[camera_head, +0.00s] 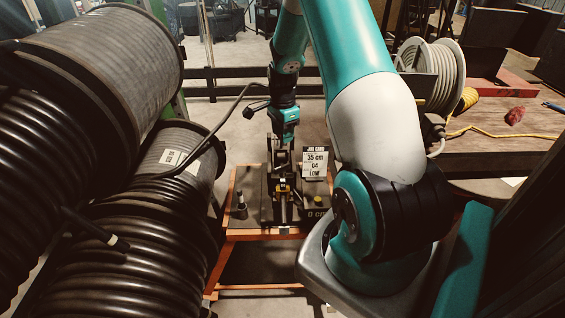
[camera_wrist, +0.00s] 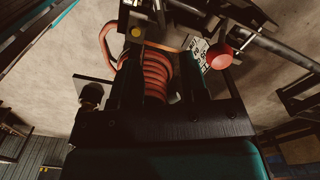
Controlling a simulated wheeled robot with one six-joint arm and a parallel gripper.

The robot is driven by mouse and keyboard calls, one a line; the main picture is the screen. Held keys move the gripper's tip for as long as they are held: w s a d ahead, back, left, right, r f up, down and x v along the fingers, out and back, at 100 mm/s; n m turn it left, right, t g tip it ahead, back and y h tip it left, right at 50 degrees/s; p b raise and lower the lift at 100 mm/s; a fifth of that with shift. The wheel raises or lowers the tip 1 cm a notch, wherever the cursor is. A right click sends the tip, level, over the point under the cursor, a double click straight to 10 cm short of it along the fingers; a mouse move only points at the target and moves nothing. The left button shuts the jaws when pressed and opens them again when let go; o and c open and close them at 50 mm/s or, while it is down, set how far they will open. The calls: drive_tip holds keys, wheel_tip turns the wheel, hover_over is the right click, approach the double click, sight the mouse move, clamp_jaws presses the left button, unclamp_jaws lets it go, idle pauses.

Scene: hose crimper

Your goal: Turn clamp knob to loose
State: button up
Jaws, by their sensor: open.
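The bench fixture (camera_head: 266,213) with an orange frame stands in the middle of the head view. Small yellow parts (camera_head: 283,187) show at its centre, and a short post with a yellow-green top (camera_head: 241,198) stands at its left. I cannot tell which part is the clamp knob. In the wrist view a red ball knob (camera_wrist: 220,57) shows at upper right, beyond the fingers, and a round yellow part (camera_wrist: 136,32) at upper left. My gripper (camera_wrist: 160,62) is open above the fixture, with a red-orange coil visible between its dark fingers. Its fingertips are unclear in the head view.
A job card (camera_head: 315,163) reading 35 cm, 04, LOW stands behind the fixture. Large black hose reels (camera_head: 125,65) crowd the left. A wooden table (camera_head: 500,145) with a yellow cord (camera_head: 490,130) and a red rag (camera_head: 515,115) is at right.

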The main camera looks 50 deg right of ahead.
sight(282, 166)
wheel_tip(282, 166, down, 13)
drive_tip(key=p, duration=0.2)
drive_tip(key=shift+p, duration=0.35)
clamp_jaws()
